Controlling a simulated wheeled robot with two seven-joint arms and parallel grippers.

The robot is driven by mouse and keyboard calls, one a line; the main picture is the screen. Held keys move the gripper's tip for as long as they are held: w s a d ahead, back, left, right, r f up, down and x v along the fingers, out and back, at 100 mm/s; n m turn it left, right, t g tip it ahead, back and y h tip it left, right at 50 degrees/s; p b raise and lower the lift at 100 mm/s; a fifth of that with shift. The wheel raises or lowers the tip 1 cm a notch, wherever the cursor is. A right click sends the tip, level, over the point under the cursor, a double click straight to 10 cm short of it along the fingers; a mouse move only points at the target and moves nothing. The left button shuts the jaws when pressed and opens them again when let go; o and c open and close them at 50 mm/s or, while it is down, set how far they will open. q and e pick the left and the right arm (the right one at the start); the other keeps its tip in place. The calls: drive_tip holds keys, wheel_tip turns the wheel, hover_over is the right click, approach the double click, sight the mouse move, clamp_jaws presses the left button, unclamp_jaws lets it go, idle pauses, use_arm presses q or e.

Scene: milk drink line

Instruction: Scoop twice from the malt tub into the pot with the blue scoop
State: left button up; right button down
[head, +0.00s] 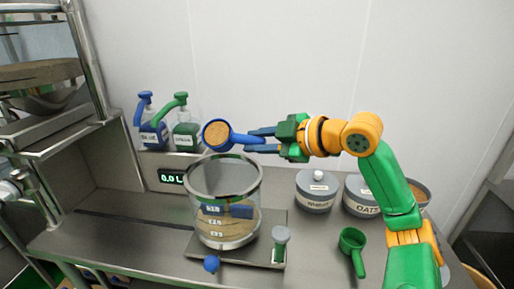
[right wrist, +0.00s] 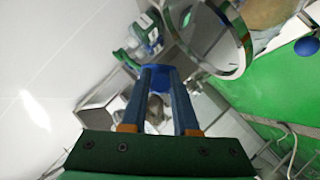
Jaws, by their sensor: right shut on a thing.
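My right gripper (head: 262,138) is shut on the handle of the blue scoop (head: 228,141). The scoop's bowl is turned toward the head camera and shows tan powder inside. It is raised near the rim of the clear pot (head: 190,190), in the upper part of the picture. The pot holds a tan layer low down, behind printed level marks. In the right wrist view the blue scoop (right wrist: 157,78) is between my fingertips, with the pot's rim (right wrist: 245,42) beside it. An open tub (head: 424,190) is partly hidden behind my right arm; I cannot read its label. My left gripper is not seen.
A lidded grey tub (head: 316,198) and an OATS tub (head: 359,200) stand right of the pot. A green scoop (head: 353,243) lies in front of them. Blue (head: 152,134) and green (head: 186,136) pump bottles stand behind. A display (head: 171,177) reads 0.0 L.

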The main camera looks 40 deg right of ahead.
drive_tip(key=shift+f+n+t+h+b, duration=0.3)
drive_tip(key=shift+n+t+b, duration=0.4)
drive_tip(key=shift+b, duration=0.8)
drive_tip(key=shift+f+n+t+h+b, duration=0.35)
drive_tip(key=shift+n+b, duration=0.7)
drive_tip(key=shift+b, duration=0.45)
drive_tip(key=shift+f+n+t+h+b, duration=0.25)
drive_tip(key=shift+n+t+b, duration=0.45)
drive_tip(key=shift+b, duration=0.8)
drive_tip(key=n+t+b, duration=0.1)
drive_tip(key=n+b, duration=0.1)
drive_tip(key=n+t+b, duration=0.1)
drive_tip(key=n+b, duration=0.1)
drive_tip(key=b, duration=0.1)
drive_tip(key=shift+a+f+b, duration=0.15)
drive_tip(key=shift+f+b, duration=0.15)
drive_tip(key=shift+f, duration=0.05)
drive_tip(key=shift+s+r+n+t+b, duration=0.1)
drive_tip(key=shift+n+t+b, duration=0.15)
drive_tip(key=shift+n+b, duration=0.35)
